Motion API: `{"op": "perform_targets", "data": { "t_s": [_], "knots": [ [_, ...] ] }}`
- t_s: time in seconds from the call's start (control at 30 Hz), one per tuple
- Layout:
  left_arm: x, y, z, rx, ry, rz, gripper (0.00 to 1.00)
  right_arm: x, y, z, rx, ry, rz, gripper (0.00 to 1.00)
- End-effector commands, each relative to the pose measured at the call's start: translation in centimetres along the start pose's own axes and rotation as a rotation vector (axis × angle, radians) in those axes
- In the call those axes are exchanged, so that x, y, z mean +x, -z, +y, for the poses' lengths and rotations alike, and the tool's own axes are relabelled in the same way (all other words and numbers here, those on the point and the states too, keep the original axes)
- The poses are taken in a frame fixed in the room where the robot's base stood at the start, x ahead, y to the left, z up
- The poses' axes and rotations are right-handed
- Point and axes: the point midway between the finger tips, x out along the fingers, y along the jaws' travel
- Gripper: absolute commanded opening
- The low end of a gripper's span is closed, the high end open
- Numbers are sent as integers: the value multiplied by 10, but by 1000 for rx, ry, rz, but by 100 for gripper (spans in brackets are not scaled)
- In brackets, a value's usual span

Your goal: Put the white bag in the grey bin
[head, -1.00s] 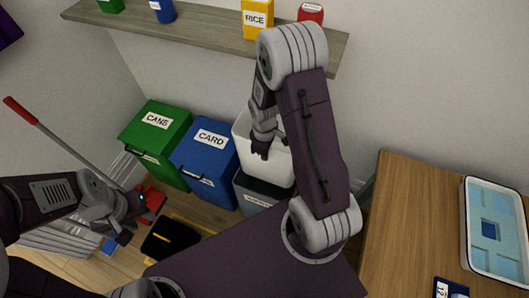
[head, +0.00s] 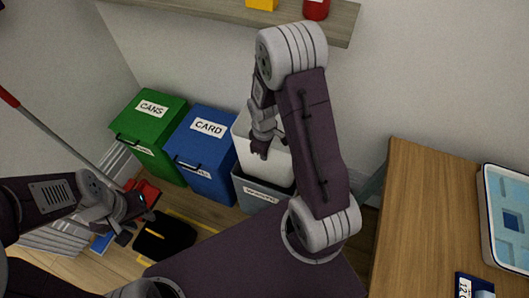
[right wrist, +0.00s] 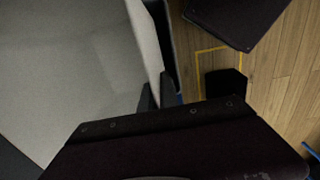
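The white bag (head: 268,168) is pale and box-shaped, and in the head view it overlaps the top of the grey bin (head: 262,193). I cannot tell whether its bottom is inside the bin or only in front of it. My right gripper (head: 262,149) is at the bag's upper side, partly hidden by my arm. In the right wrist view, my right fingers (right wrist: 158,95) are on both sides of the white bag's wall (right wrist: 146,45). My left gripper (head: 136,207) is low at the left, away from the bag; its fingers are too small to read.
A blue CARD bin (head: 202,155) and a green CANS bin (head: 150,138) stand left of the grey bin. A shelf (head: 220,14) runs along the wall above. A wooden table (head: 420,210) with a blue tray (head: 510,220) is at the right.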

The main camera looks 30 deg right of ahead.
Motion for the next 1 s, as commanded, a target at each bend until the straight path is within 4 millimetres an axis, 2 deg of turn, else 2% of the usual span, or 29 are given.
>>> {"op": "perform_targets", "data": {
  "t_s": [0.03,1.0],
  "knots": [
    [13,-1,0,0,0,0,36,13,0,0,0,0,0,0],
    [132,-14,-3,0,0,0,36,129,0,-5,0,0,0,0]
  ]
}}
